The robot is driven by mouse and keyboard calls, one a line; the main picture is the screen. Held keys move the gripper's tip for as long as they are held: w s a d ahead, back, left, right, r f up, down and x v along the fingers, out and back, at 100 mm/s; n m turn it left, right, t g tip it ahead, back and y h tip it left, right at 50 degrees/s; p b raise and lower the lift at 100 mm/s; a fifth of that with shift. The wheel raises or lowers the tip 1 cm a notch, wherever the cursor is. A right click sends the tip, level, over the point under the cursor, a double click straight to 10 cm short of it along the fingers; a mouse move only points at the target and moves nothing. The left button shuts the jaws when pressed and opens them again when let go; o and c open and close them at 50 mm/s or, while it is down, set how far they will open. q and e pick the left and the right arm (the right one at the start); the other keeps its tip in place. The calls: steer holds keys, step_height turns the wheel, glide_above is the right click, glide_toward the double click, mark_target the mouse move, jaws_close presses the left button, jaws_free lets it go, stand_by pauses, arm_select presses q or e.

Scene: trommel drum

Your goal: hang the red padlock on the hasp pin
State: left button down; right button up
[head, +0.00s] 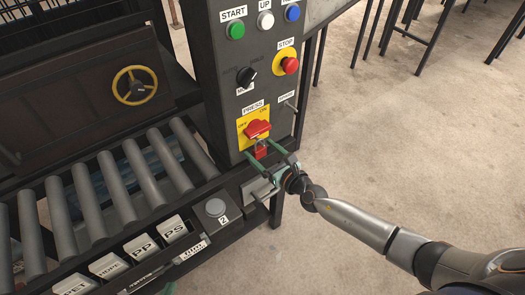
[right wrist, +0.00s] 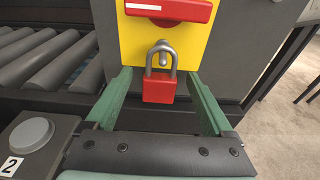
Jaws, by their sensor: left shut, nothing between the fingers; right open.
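The red padlock (head: 260,152) is upright against the yellow plate (head: 243,122), below the red rotary handle (head: 257,129). In the right wrist view the padlock (right wrist: 159,88) has its grey shackle up, and the grey hasp pin (right wrist: 162,58) shows within the shackle loop. My right gripper (head: 259,149) is open, with its green fingers on either side of the padlock; gaps show between fingers and body in the right wrist view (right wrist: 158,80). Only a green bit of my left gripper (head: 168,288) shows at the bottom edge; it is shut and empty.
The dark control panel (head: 225,80) carries several buttons, a black knob (head: 246,76) and a red stop button (head: 289,65). A small metal peg (head: 291,106) sticks out at its right. A roller conveyor (head: 120,185) lies left. Open floor (head: 400,130) is at right.

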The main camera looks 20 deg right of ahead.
steer(key=v, duration=1.2)
steer(key=shift+s, duration=0.3)
steer(key=shift+p, duration=0.3)
steer(key=s+f+n+g+h+p, duration=0.1)
steer(key=s+n, duration=0.4)
steer(key=n, duration=0.6)
steer(key=s+a+f+n+g+h+p, duration=0.1)
steer(key=s+f+n+g, duration=0.2)
steer(key=n, duration=0.8)
steer(key=s+a+f+n+g+h+p, duration=0.1)
steer(key=s+f+n, duration=0.3)
steer(key=s+n, duration=0.3)
steer(key=shift+s+f+n+g+p, duration=0.2)
steer(key=shift+s+n+g+p, duration=0.2)
steer(key=shift+n, duration=2.1)
steer(key=shift+a, duration=0.15)
